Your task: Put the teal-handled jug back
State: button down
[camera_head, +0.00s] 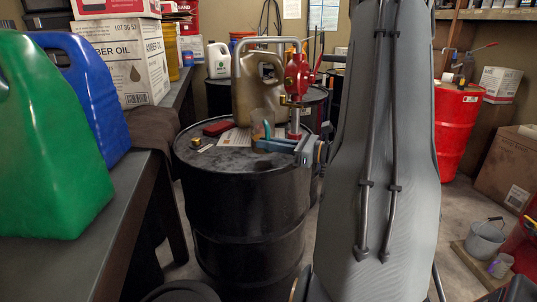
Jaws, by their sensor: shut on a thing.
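A small translucent jug (258,120) with an amber tint low down shows above the black oil drum's top (225,160). A teal strip on its right side looks like its handle. My gripper (270,143) reaches in from the right, low over the drum, and is shut on the jug at its handle side. The fingers hide part of the jug's lower right. I cannot tell whether the jug's base touches the drum top. A red hand pump (297,75) with a grey bent spout stands on the drum just behind my gripper.
A tan jug (270,88) stands behind the small jug. A red box (218,128), a paper label and a small yellow-black item lie on the drum's left. A bench with green (50,140) and blue (92,95) jugs is at left. A red drum (455,125) stands right.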

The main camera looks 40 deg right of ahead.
jog(key=shift+f, duration=1.75)
jog(key=c, duration=1.8)
grip_release()
jog(key=shift+f, duration=0.15)
jog(key=shift+o, duration=0.2)
